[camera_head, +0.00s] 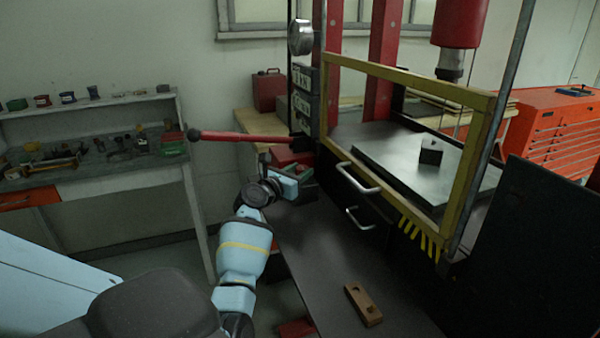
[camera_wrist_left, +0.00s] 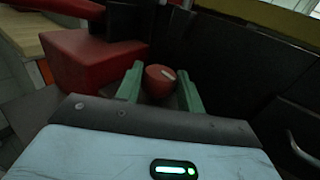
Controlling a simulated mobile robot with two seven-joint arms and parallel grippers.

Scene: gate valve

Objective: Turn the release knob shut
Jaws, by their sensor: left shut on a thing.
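The release knob (camera_wrist_left: 160,82) is a round red knob with a pale mark on its face, in the middle of the left wrist view. It sits between the two green fingers of my left gripper (camera_wrist_left: 160,90), which is shut on it. In the head view the same gripper (camera_head: 299,173) is beside the press frame, in front of a red pump block (camera_wrist_left: 90,60). I cannot make out the knob in the head view, where the gripper covers that spot. My right gripper is not in view.
A long red lever (camera_head: 240,137) sticks out to the left above my left gripper. A yellow-framed guard (camera_head: 405,80) and drawer handles (camera_head: 357,180) stand to the right. A brown block with holes (camera_head: 363,305) lies on the dark bench top (camera_head: 320,255).

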